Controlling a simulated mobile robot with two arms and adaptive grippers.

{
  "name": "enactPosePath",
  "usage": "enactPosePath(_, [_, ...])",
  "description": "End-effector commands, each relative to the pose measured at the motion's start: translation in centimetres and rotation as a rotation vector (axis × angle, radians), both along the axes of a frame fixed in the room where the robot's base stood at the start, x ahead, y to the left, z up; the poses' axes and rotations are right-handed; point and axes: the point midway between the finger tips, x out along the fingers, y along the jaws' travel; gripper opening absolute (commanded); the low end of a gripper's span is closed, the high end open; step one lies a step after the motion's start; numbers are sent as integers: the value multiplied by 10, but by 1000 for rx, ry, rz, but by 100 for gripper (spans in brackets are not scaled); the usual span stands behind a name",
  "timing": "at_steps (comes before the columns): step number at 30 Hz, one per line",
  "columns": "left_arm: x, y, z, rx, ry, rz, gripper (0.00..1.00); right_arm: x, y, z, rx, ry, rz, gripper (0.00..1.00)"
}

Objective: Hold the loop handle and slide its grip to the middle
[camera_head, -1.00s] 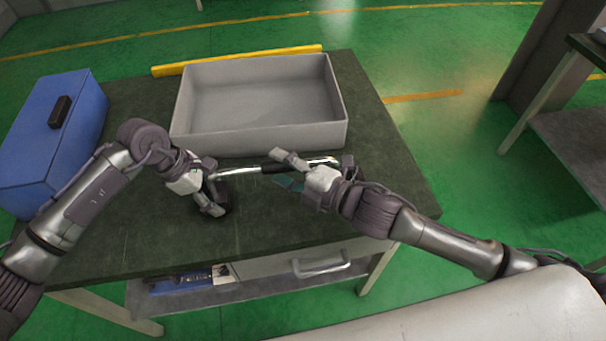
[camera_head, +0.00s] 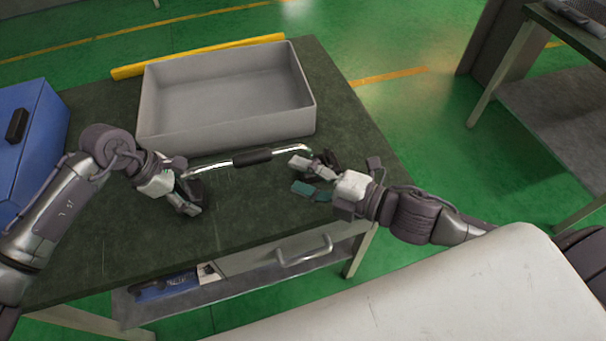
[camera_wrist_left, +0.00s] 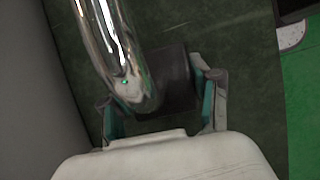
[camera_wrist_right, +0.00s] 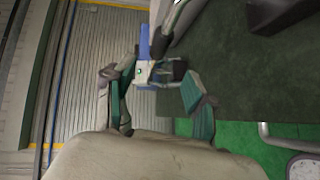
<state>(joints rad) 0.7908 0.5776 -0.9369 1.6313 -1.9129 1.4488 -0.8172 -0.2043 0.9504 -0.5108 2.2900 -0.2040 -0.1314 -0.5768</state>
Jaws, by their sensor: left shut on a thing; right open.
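The loop handle (camera_head: 208,162) is a chrome bar with bent ends and a dark block at each end. Its black grip (camera_head: 252,157) sits about midway along the bar. My left gripper (camera_head: 188,190) is shut on the handle's left end; the left wrist view shows the dark end block (camera_wrist_left: 175,80) between its fingers, with the chrome tube (camera_wrist_left: 110,45) rising from it. My right gripper (camera_head: 302,175) is open and empty beside the handle's right end, apart from the grip. The right dark end block (camera_head: 326,162) is partly hidden behind its fingers.
A grey bin (camera_head: 225,135) stands just behind the handle on the dark workbench (camera_head: 240,215). A blue toolbox (camera_head: 30,140) is at the left, and a yellow bar (camera_head: 200,55) lies behind the bin. The bench front is clear.

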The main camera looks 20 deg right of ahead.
Motion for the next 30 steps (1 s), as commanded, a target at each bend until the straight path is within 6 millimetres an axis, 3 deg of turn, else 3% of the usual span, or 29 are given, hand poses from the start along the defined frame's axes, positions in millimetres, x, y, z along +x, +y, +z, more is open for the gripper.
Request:
enactPosePath(3, [0, 0, 1, -3, 0, 1, 0, 0, 0, 0, 0, 0, 0, 56])
enactPosePath(4, [0, 0, 1, -3, 0, 1, 65, 0, 0, 0, 0, 0, 0, 56])
enactPosePath(9, [0, 0, 1, -2, -1, 0, 91, 0, 0, 0, 0, 0, 0, 56])
enactPosePath(20, [1, 1, 3, 0, -1, 0, 91, 0, 0, 0, 0, 0, 0, 56])
enactPosePath(23, [1, 6, 13, 0, -1, 2, 91, 0, 0, 0, 0, 0, 0, 56])
enactPosePath(30, [3, 25, 58, 1, -5, 2, 91, 0, 0, 0, 0, 0, 0, 56])
